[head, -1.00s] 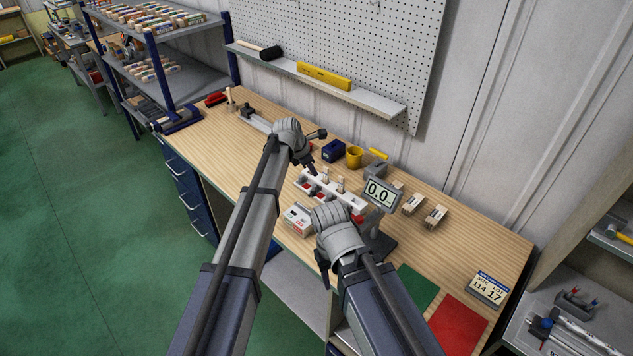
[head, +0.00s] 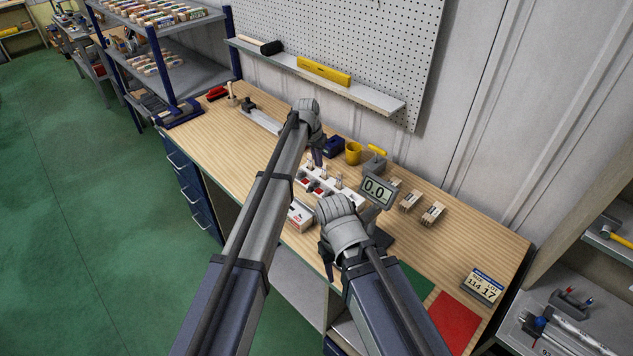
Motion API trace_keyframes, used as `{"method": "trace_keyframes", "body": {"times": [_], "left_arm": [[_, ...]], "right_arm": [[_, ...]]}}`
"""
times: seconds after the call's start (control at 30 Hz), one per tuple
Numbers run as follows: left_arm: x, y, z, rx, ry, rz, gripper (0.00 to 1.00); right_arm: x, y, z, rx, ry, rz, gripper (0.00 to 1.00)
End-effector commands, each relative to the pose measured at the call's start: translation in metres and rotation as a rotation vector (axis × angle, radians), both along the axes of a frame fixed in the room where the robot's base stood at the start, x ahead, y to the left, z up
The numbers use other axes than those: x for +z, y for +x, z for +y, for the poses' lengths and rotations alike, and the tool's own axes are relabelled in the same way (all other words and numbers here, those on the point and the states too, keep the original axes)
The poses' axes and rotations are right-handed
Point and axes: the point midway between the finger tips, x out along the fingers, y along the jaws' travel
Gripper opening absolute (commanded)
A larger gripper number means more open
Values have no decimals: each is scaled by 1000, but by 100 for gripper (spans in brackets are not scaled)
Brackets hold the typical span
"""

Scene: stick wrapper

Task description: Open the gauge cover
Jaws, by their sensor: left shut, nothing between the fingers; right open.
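The gauge shows as a grey display (head: 376,191) reading 0.0, standing on the bench right of the middle. Part of its dark base (head: 384,238) shows beside my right wrist; the rest is hidden, and I cannot make out a cover on it. My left gripper (head: 318,158) is shut and empty, pointing down above the back of the white rack, left of the display. My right gripper (head: 327,266) is open, low at the bench's front edge, in front of and left of the gauge. Its fingers are small and dark, partly hidden by the wrist.
A white rack (head: 345,196) with red parts and a white box (head: 301,215) lie left of the gauge. Green (head: 415,284) and red (head: 457,322) mats lie right.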

Motion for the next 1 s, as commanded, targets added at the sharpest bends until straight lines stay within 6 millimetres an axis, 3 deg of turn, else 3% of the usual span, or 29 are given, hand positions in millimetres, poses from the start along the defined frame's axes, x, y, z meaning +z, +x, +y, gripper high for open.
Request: {"method": "trace_keyframes", "body": {"times": [0.2,0.57,0.77,1.0], "left_arm": [[0,4,-1,-252,54,-24,0],[-3,4,-1,-300,63,-28,0],[-17,6,-2,-299,63,-28,0],[-48,10,-6,-298,64,-28,0]], "right_arm": [[1,0,0,0,0,0,50],[-2,0,0,0,0,0,50],[-16,0,0,0,0,0,50],[-47,0,0,4,-1,-1,50]]}}
